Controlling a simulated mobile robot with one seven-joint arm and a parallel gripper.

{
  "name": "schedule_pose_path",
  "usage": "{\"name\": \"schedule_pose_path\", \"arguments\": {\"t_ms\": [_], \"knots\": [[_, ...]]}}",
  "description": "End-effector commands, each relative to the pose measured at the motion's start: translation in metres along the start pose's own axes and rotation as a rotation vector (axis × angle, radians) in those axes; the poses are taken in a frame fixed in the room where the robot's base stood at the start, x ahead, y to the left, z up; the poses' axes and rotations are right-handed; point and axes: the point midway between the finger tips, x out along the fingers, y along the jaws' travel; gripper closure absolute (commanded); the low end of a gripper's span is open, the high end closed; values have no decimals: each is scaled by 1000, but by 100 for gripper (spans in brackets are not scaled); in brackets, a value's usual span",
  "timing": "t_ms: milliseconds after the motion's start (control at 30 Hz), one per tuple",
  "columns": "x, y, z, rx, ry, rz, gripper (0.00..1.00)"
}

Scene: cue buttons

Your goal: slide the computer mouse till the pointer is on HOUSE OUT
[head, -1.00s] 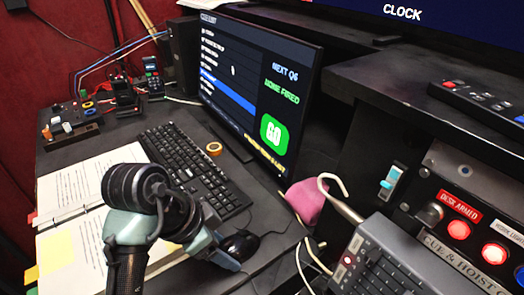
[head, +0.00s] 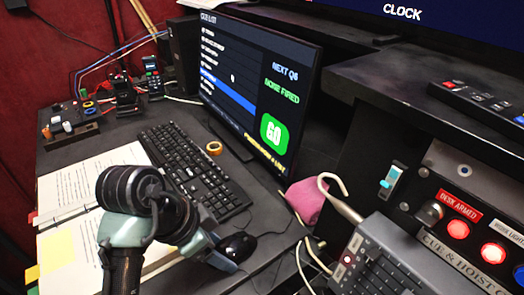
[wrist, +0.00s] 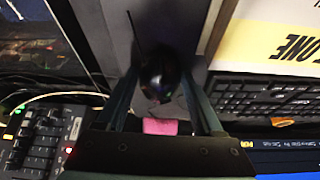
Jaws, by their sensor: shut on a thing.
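The black computer mouse (head: 237,246) lies on the dark desk just right of the keyboard's near end. My gripper (head: 226,254) is down at it. In the wrist view the mouse (wrist: 160,78) sits between the two fingers of my gripper (wrist: 163,92), which are shut on its sides. The monitor (head: 252,90) shows a cue list with one row highlighted blue. The small white pointer (head: 232,78) is over the list, just above the blue row. The row texts are too small to read, so I cannot tell which is HOUSE OUT.
The keyboard (head: 190,165) and open binder (head: 75,190) are left of the mouse. A pink cloth (head: 305,200) and a grey keypad console (head: 385,265) are to the right. A tape roll (head: 214,148) lies near the monitor. Some bare desk shows around the mouse.

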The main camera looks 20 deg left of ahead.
Motion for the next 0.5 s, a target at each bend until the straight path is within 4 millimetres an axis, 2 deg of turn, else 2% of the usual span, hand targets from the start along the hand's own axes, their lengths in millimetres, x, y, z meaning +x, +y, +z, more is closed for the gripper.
{"name": "schedule_pose_path", "arguments": {"t_ms": [267, 300, 467, 500], "knots": [[2, 1, 1, -2, -4, 5, 51], [2, 1, 1, -2, -4, 5, 29], [1, 1, 1, -1, -3, 4, 1], [1, 1, 1, -1, -2, 3, 0]]}}
